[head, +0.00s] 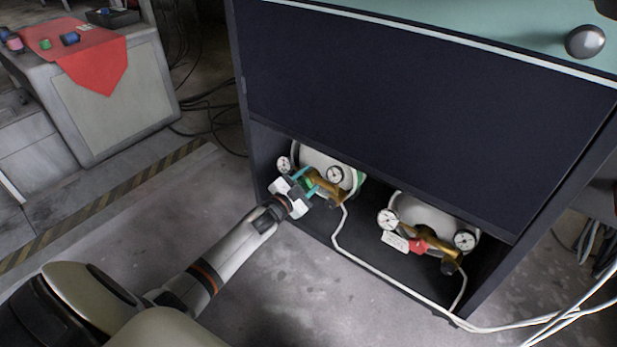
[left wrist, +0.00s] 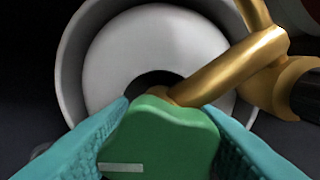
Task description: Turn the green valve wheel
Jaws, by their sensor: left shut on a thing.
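The green valve wheel (left wrist: 160,140) sits between the two teal fingers of my left gripper (left wrist: 165,150) in the left wrist view. The fingers touch it on both sides and are shut on it. A white bar mark shows on its face. It joins a brass valve body (left wrist: 225,75) in front of a white cylinder (left wrist: 150,50). In the head view my left gripper (head: 306,184) reaches into the lower left of the dark cabinet, and the brass valve (head: 328,186) shows beside it. The green wheel is mostly hidden there by the gripper. My right gripper is not in view.
A second cylinder (head: 428,212) with a red valve wheel (head: 418,245) stands to the right in the dark cabinet (head: 420,110). Gauges (head: 335,174) flank the valves. A white hose (head: 375,284) runs along the cabinet front. Open floor (head: 290,290) lies before it.

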